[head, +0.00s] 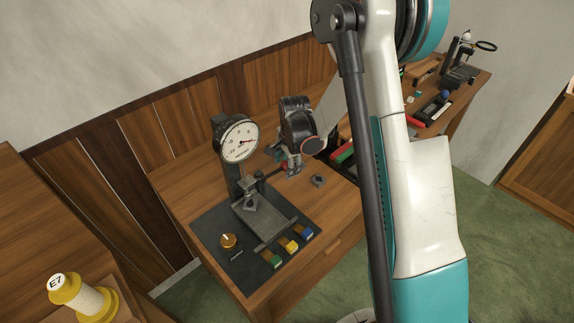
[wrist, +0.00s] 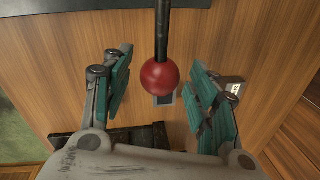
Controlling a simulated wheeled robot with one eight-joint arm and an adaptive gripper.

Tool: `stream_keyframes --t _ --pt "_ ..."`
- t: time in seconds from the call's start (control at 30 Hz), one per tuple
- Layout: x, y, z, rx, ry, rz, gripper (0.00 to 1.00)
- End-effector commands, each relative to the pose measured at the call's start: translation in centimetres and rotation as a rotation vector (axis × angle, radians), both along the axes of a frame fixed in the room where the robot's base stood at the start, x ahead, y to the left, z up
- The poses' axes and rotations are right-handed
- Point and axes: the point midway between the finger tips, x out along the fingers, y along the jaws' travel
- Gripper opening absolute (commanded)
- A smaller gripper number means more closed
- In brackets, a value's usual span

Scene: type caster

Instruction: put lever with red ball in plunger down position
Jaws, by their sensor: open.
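The lever's red ball (wrist: 160,77) sits between the open teal fingers of my gripper (wrist: 162,92) in the wrist view, with clear gaps on both sides. Its black rod (wrist: 162,28) runs up to the top edge of that view. In the head view my gripper (head: 291,165) is beside the machine, and only a sliver of the red ball (head: 285,167) shows by the fingers. The machine has a dark base plate (head: 213,217), a grey block (head: 250,203) and a round dial gauge (head: 239,138). The plunger is too small to make out clearly.
A small dark block (head: 318,181) lies on the wooden table right of the machine. A yellow spool (head: 89,297) stands at lower left. More tools are on the far bench (head: 470,90).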

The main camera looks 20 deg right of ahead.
Motion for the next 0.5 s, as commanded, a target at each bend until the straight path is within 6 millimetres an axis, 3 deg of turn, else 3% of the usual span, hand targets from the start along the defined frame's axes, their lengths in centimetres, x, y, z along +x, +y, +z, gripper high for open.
stream_keyframes --t 0.3,0.5 --pt "0.03 0.0 -0.17 0.0 0.0 0.0 0.52" --pt "0.02 0.0 -0.16 0.0 0.0 0.0 0.06"
